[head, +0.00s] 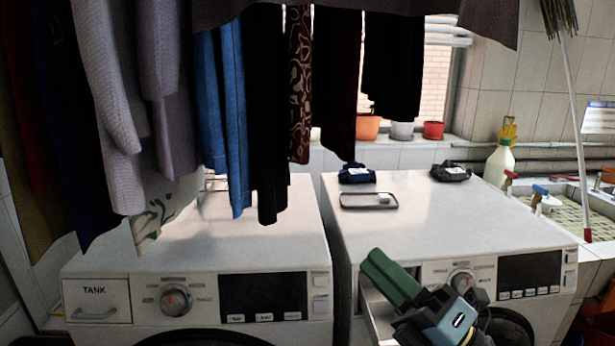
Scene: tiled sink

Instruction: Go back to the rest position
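My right gripper (436,312) is at the lower middle right, in front of the right washing machine (440,228). A dark green block-like piece (391,279) shows at its upper left; I cannot tell whether it is a finger or a held thing. The gap between the fingertips is not clear. A pale drawer-like part (374,305) of the machine juts out just left of the gripper; I cannot tell whether they touch. My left gripper is not in view.
A grey tray (369,201) and two dark folded cloths lie on the right machine. The left machine (230,246) stands beside it. Clothes (150,100) hang low over the left machine. A sink (560,212) and a spray bottle (498,165) are at the right.

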